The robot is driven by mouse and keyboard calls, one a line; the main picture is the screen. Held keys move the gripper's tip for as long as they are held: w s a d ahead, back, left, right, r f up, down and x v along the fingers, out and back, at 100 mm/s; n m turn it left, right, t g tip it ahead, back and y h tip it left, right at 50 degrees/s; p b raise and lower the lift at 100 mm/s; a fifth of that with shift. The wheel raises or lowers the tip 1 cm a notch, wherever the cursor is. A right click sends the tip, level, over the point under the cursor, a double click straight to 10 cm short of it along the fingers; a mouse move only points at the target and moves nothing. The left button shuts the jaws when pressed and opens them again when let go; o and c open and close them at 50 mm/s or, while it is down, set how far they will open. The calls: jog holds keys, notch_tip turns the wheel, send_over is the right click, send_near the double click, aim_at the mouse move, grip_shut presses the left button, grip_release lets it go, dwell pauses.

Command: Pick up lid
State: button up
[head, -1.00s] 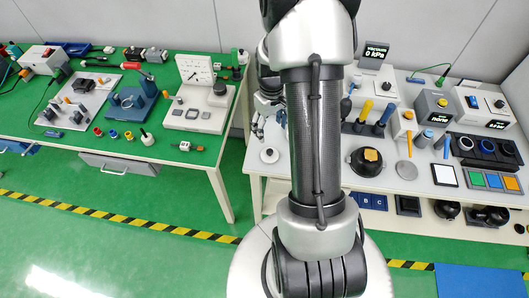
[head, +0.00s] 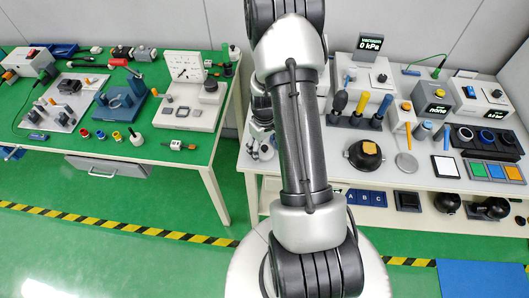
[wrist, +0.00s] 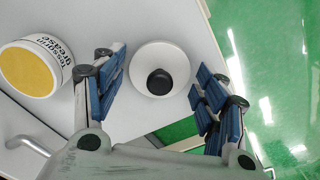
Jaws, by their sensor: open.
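The lid (wrist: 172,53) is a white round disc with a black knob (wrist: 158,82) at its centre. In the wrist view it lies on the pale tabletop, between the two finger sides of my gripper (wrist: 161,66). The blue finger pads are spread wide, one on each side of the lid, with visible gaps to its rim. The gripper is open and holds nothing. In the head view my arm covers much of the area around the gripper, and I cannot make out the lid clearly there.
A white tub (wrist: 35,65) labelled grease, with a yellow top, stands left of my gripper. The table edge and green floor (wrist: 270,60) lie to the right. In the head view, a black round pot (head: 364,158) and a tool rack (head: 352,122) stand right of my arm.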

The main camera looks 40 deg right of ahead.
jog(key=shift+c, duration=0.3)
jog(key=c, duration=0.5)
